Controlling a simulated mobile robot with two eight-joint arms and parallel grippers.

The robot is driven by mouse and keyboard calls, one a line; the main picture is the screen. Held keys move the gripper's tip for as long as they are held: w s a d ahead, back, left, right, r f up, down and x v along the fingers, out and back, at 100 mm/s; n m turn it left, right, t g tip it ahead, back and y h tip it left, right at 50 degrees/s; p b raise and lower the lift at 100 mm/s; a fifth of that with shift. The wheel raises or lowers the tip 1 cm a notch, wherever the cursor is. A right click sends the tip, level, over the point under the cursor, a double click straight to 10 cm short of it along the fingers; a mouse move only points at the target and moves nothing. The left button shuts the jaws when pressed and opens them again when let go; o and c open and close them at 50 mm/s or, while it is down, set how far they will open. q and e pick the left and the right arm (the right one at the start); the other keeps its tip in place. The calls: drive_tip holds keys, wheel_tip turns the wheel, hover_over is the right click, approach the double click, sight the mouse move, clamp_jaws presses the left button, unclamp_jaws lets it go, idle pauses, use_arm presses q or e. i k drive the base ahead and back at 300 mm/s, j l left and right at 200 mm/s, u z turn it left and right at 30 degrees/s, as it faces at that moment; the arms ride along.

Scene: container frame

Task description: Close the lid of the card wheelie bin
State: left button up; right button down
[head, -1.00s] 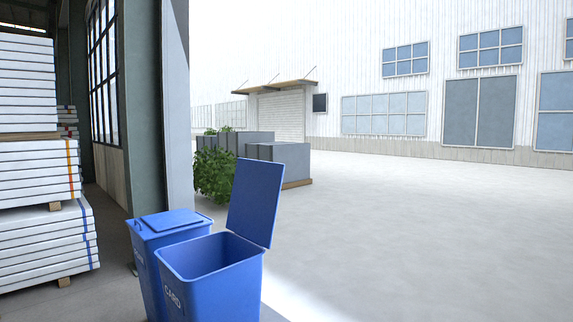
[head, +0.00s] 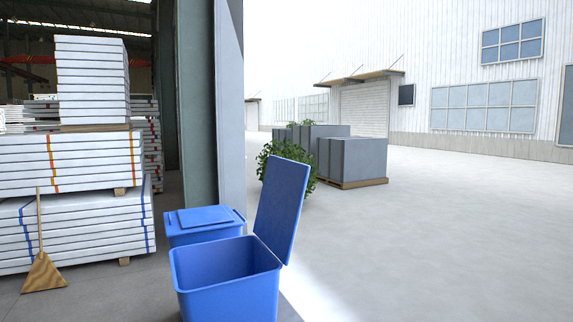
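The open blue bin (head: 228,292) stands at the bottom middle of the head view; its lower part is cut off by the frame's edge. Its lid (head: 282,208) is raised, standing up and tilted at the right rear side of the opening. In the earlier frame its front carries the word CARD; that lettering is out of view now. A second blue bin (head: 204,225) with its lid shut stands just behind it. Neither of my grippers is in view.
A broom (head: 43,265) and stacked white panels (head: 75,155) stand at the left. A pillar (head: 229,110) rises behind the bins. Grey boxes (head: 352,158) on a pallet and a green bush (head: 283,160) are farther back. The pale ground at right is clear.

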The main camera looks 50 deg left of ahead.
sight(282, 195)
drive_tip(key=i+j+u, duration=0.1)
drive_tip(key=i+u, duration=0.65)
drive_tip(key=i+l+u, duration=0.2)
drive_tip(key=i+u, duration=0.15)
drive_tip(key=i, duration=0.15)
